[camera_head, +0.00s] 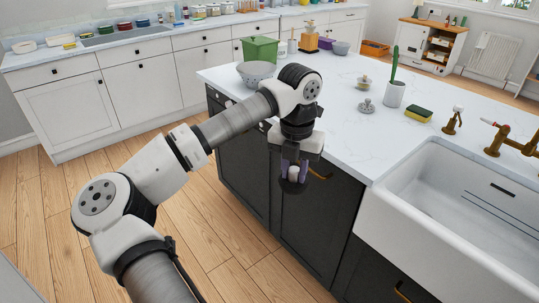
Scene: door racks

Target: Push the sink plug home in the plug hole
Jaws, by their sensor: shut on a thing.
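My gripper (294,163) points down in front of the island's dark cabinet fronts, left of the sink. Its fingers are shut on the sink plug (292,187), a dark round disc with a pale upper part between the fingers. The plug hangs clear of the floor, and its dark edge blends with the cabinet behind. The white sink (405,210) is at the right, apart from my gripper. A dark slot shows on its far inner wall. I cannot see the plug hole.
The white worktop (340,115) lies behind my gripper. On it stand a grey bowl (256,73), a lidded jar (365,83), a lid (366,106), a potted cactus (394,93) and a sponge (418,114). Brass taps (497,138) rise behind the sink.

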